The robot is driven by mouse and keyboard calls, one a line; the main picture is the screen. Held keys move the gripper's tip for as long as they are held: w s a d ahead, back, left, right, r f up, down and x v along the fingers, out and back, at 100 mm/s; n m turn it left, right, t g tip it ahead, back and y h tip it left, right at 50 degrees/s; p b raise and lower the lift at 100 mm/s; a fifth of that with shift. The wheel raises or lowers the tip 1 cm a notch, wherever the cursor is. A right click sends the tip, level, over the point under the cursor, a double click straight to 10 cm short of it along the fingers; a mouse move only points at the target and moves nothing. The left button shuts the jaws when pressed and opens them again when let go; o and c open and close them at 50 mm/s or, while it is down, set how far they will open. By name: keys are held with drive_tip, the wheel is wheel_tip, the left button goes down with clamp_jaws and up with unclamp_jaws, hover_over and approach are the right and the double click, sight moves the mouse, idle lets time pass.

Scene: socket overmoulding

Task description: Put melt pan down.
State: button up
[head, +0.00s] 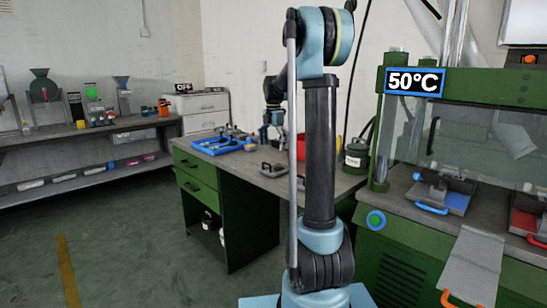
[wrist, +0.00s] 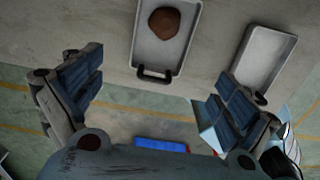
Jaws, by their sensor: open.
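A shallow grey pan (wrist: 147,50) holding a brown lump (wrist: 165,23) sits on the bench top in the wrist view. Its dark handle (wrist: 154,76) points toward my gripper, close to the bench edge. My gripper (wrist: 155,92) is open and empty, with its fingers apart on either side of the handle and not touching it. In the head view my gripper (head: 273,128) is over the bench, partly behind my arm. I cannot tell which pan is the melt pan.
A second, empty pan (wrist: 265,55) lies to the right in the wrist view. A blue tray (head: 222,146) is on the green bench (head: 195,160). A dark green canister (head: 357,154) stands at its right. A green machine marked 50°C (head: 414,82) is at right. The floor (head: 120,225) at left is clear.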

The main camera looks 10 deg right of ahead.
drive_tip(key=s+d+f+m+t, duration=0.1)
drive_tip(key=s+f+m, duration=0.1)
drive_tip(key=s+m, duration=1.65)
drive_tip(key=s+f+m, duration=0.3)
drive_tip(key=s+f, duration=0.4)
drive_tip(key=s, duration=0.4)
drive_tip(key=s+d+f+m+t, duration=0.1)
drive_tip(key=s+f+m, duration=0.2)
drive_tip(key=s+f, duration=0.5)
drive_tip(key=s, duration=0.4)
drive_tip(key=shift+f, duration=0.2)
drive_tip(key=shift+s+d+m, duration=0.15)
drive_tip(key=shift+m, duration=0.1)
